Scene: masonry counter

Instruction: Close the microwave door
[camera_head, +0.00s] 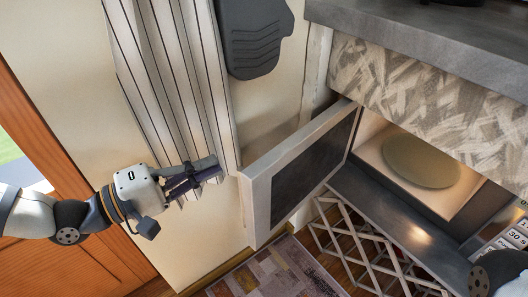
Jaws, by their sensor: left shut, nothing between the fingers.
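The microwave (382,176) sits under the stone counter at the right, with its turntable plate (421,161) showing inside. Its door (300,167) stands wide open, swung out to the left, with a pale frame and a dark window. My left gripper (217,172) comes in from the left, shut and empty. Its fingertips are just left of the door's free edge, in front of the pale wall slats. In the picture a small gap shows between fingertips and door. A piece of my right arm shows at the bottom right corner; its gripper is not seen.
The stone counter (430,45) overhangs the microwave. A lattice rack (372,251) stands below the door on the wooden floor, by a patterned rug (275,272). Pale slats (170,75) and a dark grey object (254,38) are on the wall. A wooden door (45,130) is at the left.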

